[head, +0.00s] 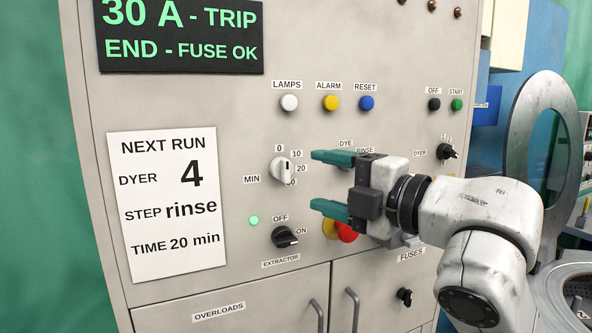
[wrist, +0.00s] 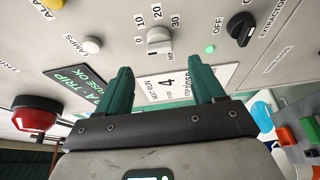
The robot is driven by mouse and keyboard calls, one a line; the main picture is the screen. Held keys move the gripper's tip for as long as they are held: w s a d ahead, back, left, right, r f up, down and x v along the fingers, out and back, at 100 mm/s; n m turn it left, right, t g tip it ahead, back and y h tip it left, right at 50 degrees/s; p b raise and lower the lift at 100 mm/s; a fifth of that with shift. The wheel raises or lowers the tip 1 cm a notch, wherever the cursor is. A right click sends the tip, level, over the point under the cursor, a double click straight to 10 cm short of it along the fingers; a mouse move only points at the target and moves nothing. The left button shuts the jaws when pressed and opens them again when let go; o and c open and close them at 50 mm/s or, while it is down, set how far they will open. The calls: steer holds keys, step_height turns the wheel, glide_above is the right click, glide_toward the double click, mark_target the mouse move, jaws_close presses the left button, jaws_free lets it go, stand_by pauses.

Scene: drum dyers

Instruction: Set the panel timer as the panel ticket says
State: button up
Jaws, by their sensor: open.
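The panel ticket (head: 167,207) is a white sheet on the left of the panel; it reads NEXT RUN, DYER 4, STEP rinse, TIME 20 min. The timer knob (head: 281,171) is a pale round dial marked MIN, with 0, 10, 20 and 30 around it. I cannot tell for sure which number it points at. The knob also shows in the wrist view (wrist: 159,40), beyond the fingertips. My gripper (head: 318,181) has green fingers, open and empty, just right of the knob in the head view and apart from it. In the wrist view, my gripper (wrist: 161,72) faces the panel.
Below the timer are a green lamp (head: 254,221) and the black extractor switch (head: 285,237). A red emergency-type button (head: 346,232) lies behind my gripper. Lamp, alarm and reset buttons (head: 330,103) sit above. My gripper partly covers the dye/rinse label (head: 364,150).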

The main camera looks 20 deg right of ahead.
mark_target(289, 173)
steer(key=p+x, duration=0.1)
steer(key=x, duration=0.5)
steer(key=shift+w+a, duration=0.15)
steer(key=shift+w, duration=0.15)
steer(key=shift+c, duration=0.4)
steer(key=c, duration=1)
steer(key=shift+f, duration=0.1)
